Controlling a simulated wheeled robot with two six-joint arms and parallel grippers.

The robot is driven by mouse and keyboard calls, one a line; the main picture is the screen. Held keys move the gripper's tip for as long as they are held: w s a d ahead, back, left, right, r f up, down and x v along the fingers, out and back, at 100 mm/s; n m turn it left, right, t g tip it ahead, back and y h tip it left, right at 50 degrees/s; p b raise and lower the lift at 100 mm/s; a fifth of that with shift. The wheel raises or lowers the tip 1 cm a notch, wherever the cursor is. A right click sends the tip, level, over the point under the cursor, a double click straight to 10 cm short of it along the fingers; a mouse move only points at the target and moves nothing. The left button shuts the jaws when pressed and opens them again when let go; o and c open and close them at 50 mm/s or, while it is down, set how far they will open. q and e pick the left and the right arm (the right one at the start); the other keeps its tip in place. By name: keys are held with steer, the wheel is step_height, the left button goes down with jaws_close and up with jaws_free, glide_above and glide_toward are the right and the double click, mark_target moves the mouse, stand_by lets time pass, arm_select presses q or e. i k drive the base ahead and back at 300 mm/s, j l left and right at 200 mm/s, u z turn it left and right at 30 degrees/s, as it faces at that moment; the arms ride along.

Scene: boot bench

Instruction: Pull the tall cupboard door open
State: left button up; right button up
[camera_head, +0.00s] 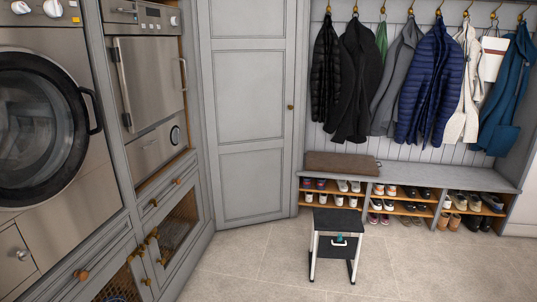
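The tall cupboard door (250,120) is grey and panelled, and stands in the corner between the appliance wall and the coat bench. It looks closed, with its edges against the frame. A small brass knob (290,107) sits near its right edge at about mid height. Neither of my grippers shows in the head view, so nothing is seen touching the door or knob.
A black-topped step stool (338,221) stands on the floor right of the door. The bench (440,177) holds several shoes below, with coats (430,82) above. Cabinets with knobs and a washer (45,125) line the left. The tiled floor (250,262) before the door is clear.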

mark_target(247, 48)
steer(key=i+z, duration=0.1)
steer(key=i, duration=0.9)
steer(key=i+j, duration=0.15)
steer(key=i, duration=0.85)
steer(key=l+z, duration=0.05)
